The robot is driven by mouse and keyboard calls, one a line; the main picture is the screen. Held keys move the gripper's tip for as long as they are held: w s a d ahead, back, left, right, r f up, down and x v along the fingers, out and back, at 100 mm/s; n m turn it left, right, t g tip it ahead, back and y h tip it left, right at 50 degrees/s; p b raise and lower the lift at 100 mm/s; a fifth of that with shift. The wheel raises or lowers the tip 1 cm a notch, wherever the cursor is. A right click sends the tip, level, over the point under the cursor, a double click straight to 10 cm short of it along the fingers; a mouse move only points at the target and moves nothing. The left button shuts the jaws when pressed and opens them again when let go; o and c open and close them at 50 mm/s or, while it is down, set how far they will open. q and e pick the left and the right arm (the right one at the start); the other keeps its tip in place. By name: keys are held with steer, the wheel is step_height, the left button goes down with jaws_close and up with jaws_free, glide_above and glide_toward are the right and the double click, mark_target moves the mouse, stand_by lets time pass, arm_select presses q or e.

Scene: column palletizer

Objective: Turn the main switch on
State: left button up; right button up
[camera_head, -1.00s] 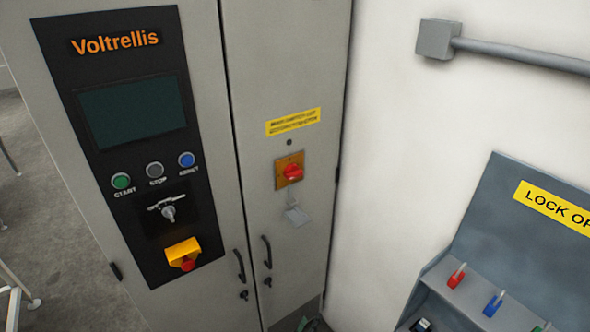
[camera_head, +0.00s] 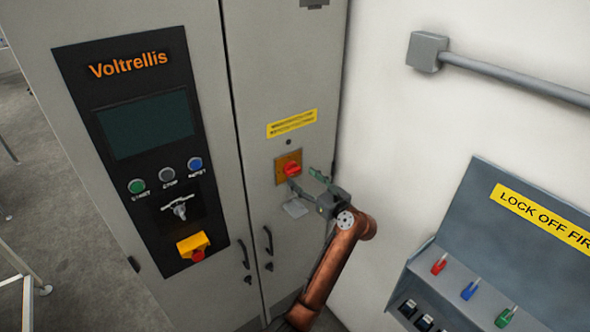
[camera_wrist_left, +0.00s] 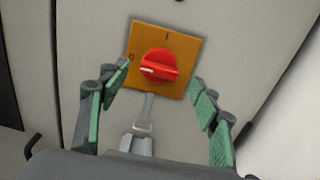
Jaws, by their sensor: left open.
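The main switch is a red rotary knob (camera_head: 292,169) on an orange-yellow plate (camera_head: 281,178), on the right-hand door of the grey cabinet. In the wrist view the red knob (camera_wrist_left: 159,66) has a white mark on its left side, towards the "0" on the plate (camera_wrist_left: 186,47); an "I" is at the plate's top. My left gripper (camera_head: 306,182) is open in front of the switch; in the wrist view its green-padded fingers (camera_wrist_left: 150,88) stand apart, left and right below the knob, holding nothing. A grey hasp (camera_wrist_left: 143,125) hangs below the plate. My right gripper is not in view.
A yellow label (camera_head: 291,123) is above the switch. A black control panel (camera_head: 115,75) with buttons is on the left door. Door handles (camera_head: 267,240) are below. At right, a grey lock-off station (camera_head: 480,215) holds several padlocks by the white wall.

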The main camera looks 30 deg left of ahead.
mark_target(296, 171)
arm_select(q)
steer(key=p+x, duration=0.1)
steer(key=x, duration=0.4)
steer(key=shift+c, duration=0.7)
steer(key=c, duration=1)
